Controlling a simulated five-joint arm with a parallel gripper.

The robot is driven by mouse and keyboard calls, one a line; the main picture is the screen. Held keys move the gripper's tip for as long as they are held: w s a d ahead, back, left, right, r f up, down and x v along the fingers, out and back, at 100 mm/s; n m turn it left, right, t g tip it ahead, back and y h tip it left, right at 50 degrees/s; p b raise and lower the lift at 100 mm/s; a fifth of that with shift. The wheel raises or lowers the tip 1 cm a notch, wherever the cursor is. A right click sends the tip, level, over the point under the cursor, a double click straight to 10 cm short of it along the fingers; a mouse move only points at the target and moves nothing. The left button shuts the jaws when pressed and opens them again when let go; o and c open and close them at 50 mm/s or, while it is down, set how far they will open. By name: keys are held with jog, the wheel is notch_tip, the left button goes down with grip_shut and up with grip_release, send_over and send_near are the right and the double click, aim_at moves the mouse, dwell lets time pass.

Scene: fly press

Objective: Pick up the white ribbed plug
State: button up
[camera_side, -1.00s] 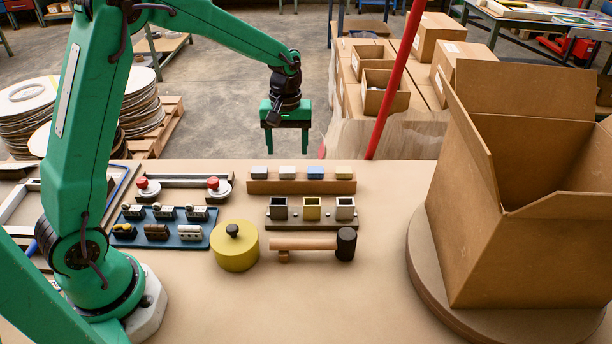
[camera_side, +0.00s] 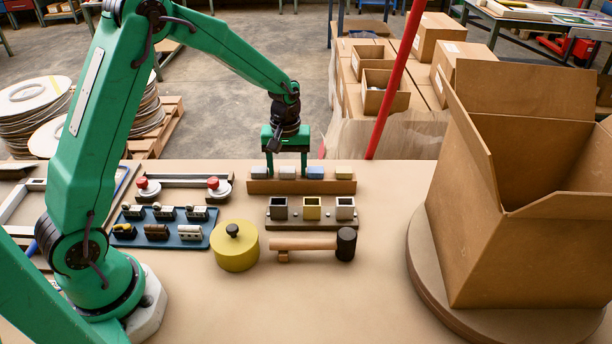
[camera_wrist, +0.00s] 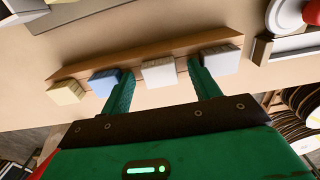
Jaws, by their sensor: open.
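Several small plugs stand in a row along a brown wooden rack (camera_side: 300,186). The second from the left in the side view is a white plug (camera_side: 287,172); it also shows in the wrist view (camera_wrist: 158,75). A paler grey-white plug (camera_side: 259,172) stands left of it, also in the wrist view (camera_wrist: 221,60). My gripper (camera_side: 287,175) is open, pointing down over the rack. In the wrist view the white plug appears between the two green fingers, with visible space on both sides. I cannot tell whether the tips reach down beside it.
A blue plug (camera_side: 315,172) and a yellow plug (camera_side: 343,172) stand farther right on the rack. In front are a holder with square sockets (camera_side: 311,222), a mallet (camera_side: 310,244) and a yellow lidded pot (camera_side: 234,250). A large cardboard box (camera_side: 490,240) stands at right.

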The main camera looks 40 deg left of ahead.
aim_at(288, 169)
jog(key=shift+c, duration=0.2)
dwell(0.3)
jog(key=c, duration=1)
jog(key=shift+r, duration=0.5)
notch_tip(288, 169, up, 3)
jog(key=shift+r, duration=0.15)
jog(key=s+d+r, duration=0.5)
jog(key=d+r, duration=0.1)
jog(key=d, duration=0.4)
jog(key=shift+s+d+r, duration=0.15)
jog(key=shift+d+r, duration=0.05)
jog(key=shift+r, duration=0.15)
jog(key=w+d+f, duration=0.2)
jog(key=w+d, duration=0.5)
